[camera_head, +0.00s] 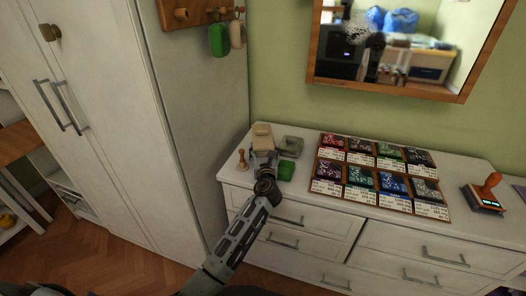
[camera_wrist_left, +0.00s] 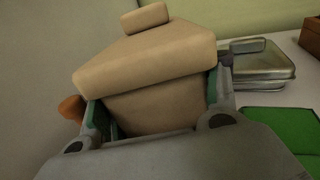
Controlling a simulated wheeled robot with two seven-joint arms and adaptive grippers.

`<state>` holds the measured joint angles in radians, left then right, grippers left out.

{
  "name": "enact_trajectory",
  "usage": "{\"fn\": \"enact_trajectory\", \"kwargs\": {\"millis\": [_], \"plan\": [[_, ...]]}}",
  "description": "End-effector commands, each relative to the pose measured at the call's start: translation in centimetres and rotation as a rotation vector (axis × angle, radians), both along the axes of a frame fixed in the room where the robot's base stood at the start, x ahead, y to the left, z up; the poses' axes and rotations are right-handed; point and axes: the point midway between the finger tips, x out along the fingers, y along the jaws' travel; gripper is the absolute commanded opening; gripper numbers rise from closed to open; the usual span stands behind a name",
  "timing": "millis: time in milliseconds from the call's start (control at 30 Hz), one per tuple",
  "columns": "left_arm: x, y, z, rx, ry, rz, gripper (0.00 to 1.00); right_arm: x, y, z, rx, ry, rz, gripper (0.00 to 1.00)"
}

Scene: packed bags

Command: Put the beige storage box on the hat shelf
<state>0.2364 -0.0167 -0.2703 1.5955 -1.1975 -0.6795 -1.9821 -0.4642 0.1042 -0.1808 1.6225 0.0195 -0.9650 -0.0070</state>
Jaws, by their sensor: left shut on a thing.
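The beige storage box (camera_head: 262,131) is at the left end of the white dresser top in the head view, beyond my left gripper (camera_head: 264,156). In the left wrist view the box (camera_wrist_left: 150,60) has a lid with a small handle block. My left gripper (camera_wrist_left: 155,115) is shut on its body, one finger at each side. I cannot tell if the box touches the dresser. No hat shelf can be made out for certain in either view. My right gripper is not in view.
A wooden stamp (camera_head: 241,159) stands close left of the gripper. A grey-green tin (camera_head: 291,146) and a green item (camera_head: 286,171) lie close right. Card racks (camera_head: 375,166) fill the dresser's middle. A white wardrobe (camera_head: 110,110) stands left, a hook rail (camera_head: 190,12) above.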

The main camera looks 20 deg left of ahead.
Motion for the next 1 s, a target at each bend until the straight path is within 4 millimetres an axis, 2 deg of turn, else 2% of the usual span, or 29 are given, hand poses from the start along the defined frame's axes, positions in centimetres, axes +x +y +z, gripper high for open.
{"fn": "enact_trajectory", "kwargs": {"millis": [167,200,367,1000], "plan": [[0.01,0.0,-0.14,0.0,-0.001,0.0,0.38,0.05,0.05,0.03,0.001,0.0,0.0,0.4],[0.0,0.0,-0.23,-0.001,0.0,0.0,0.65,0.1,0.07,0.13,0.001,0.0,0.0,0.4],[0.0,0.01,-0.21,0.0,0.0,0.0,0.85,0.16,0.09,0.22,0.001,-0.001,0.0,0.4],[0.06,0.25,0.05,0.001,0.0,0.0,0.85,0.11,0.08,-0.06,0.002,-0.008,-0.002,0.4]]}}
